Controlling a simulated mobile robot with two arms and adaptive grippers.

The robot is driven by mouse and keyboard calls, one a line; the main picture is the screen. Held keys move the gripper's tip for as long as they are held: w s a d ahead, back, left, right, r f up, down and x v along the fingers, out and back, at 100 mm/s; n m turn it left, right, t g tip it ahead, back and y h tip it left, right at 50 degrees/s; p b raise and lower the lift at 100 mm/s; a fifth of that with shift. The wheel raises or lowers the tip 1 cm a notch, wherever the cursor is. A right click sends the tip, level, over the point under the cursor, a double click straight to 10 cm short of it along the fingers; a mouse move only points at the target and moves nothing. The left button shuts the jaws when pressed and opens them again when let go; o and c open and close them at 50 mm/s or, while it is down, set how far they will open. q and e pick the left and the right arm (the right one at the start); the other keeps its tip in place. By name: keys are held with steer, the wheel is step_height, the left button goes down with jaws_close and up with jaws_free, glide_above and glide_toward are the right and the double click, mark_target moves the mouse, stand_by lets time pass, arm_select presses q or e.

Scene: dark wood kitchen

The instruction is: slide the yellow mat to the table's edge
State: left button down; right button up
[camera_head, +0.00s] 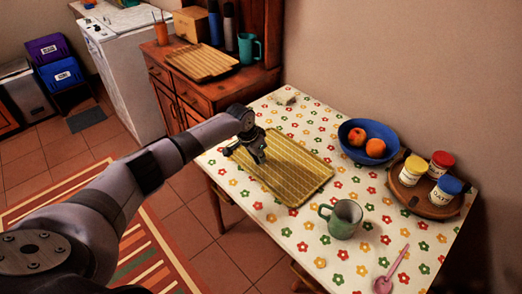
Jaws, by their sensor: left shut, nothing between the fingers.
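The yellow mat (297,173) has a grid of lines and lies flat on the table (294,237), which has a white cloth with coloured flowers. My left gripper (260,158) reaches in from the left and is shut and empty. It points down over the far left part of the mat. I cannot tell whether its fingertips touch the mat. The gripper hides a small part of the mat. My right gripper is not in view.
A green mug (343,222) stands close to the mat's near right side. A blue bowl (352,152) with fruit and a round wooden tray (411,196) with several jars stand further right. A pink spoon (398,262) lies at the near right. A small pale block (286,98) sits at the back.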

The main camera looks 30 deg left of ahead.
arm_select(q)
steer(key=shift+s+a+r+p, duration=0.1)
steer(key=shift+s+a+p, duration=0.15)
steer(key=shift+s, duration=0.25)
steer(key=shift+s+a+r+p, duration=0.1)
steer(key=shift+s+a, duration=0.1)
steer(key=shift+s, duration=0.3)
steer(key=shift+s+f, duration=0.1)
steer(key=shift+s, duration=0.25)
steer(key=shift+s+a+p, duration=0.15)
steer(key=shift+s+p, duration=0.05)
steer(key=shift+p, duration=0.25)
steer(key=s+p, duration=0.2)
steer(key=s+a+p, duration=0.1)
steer(key=s+p, duration=0.1)
steer(key=s+a+p, duration=0.1)
steer(key=s+p, duration=0.2)
steer(key=shift+a+r, duration=0.2)
steer(key=shift+a, duration=0.05)
steer(key=shift+s, duration=0.2)
steer(key=shift+a+f, duration=0.1)
steer(key=shift+f, duration=0.1)
